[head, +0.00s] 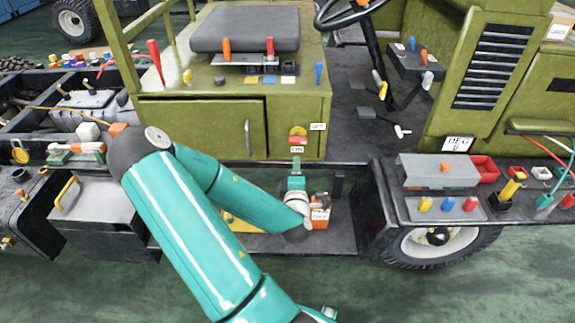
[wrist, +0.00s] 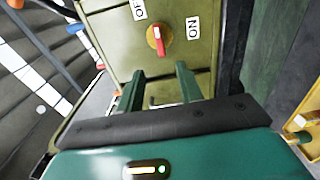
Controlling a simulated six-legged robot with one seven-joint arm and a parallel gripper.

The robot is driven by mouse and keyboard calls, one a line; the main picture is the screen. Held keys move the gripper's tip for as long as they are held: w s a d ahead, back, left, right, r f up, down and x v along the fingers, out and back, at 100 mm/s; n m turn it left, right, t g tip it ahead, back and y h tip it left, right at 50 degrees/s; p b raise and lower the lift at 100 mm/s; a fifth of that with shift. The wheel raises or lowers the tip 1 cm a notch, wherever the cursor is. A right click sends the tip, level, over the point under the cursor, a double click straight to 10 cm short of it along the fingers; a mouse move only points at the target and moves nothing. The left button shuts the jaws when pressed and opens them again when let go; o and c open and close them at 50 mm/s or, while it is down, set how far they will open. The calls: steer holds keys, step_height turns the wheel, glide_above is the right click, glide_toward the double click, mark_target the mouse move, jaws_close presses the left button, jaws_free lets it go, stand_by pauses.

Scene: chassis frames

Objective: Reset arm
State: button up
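My teal arm reaches from the bottom of the head view to the front of the olive vehicle. My gripper (head: 296,163) is just below a red and yellow rotary switch (head: 297,133) on the olive cabinet. In the wrist view my gripper (wrist: 160,70) has its two green fingers apart with nothing between them. The switch (wrist: 159,40) shows beyond the fingertips, with its red handle clear of them. An OFF label (wrist: 139,10) and an ON label (wrist: 193,31) flank it.
A black seat (head: 245,28) and several coloured levers are above the cabinet. A grey box (head: 437,170) sits on the right shelf (head: 400,205). An orange box (head: 320,215) stands on the low step close to my gripper. Green floor is open in front.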

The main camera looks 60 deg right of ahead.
stand_by(0.3)
steer(key=w+a+f+m+g+y, duration=0.1)
steer(key=w+a+f+m+y, duration=0.1)
steer(key=w+a+m+y, duration=0.55)
steer(key=w+a+r+y, duration=0.2)
steer(key=w+a+r, duration=0.1)
steer(key=w+a, duration=0.4)
steer(key=w+a+r+y, duration=0.2)
steer(key=w+a+r, duration=0.15)
steer(key=a, duration=0.45)
steer(key=s+a+r+y, duration=0.1)
steer(key=a+r+y, duration=0.1)
steer(key=a+r, duration=0.3)
steer(key=a+r+y, duration=0.1)
steer(key=a+r, duration=0.2)
steer(key=a, duration=0.5)
steer(key=s+a+r+n+g+y, duration=0.1)
steer(key=s+a+r+n, duration=0.1)
steer(key=s+a+r, duration=0.6)
steer(key=s+a, duration=0.1)
steer(key=s, duration=0.3)
steer(key=shift+a+r+g, duration=0.2)
steer(key=shift+a+g, duration=0.1)
steer(key=shift+a, duration=0.1)
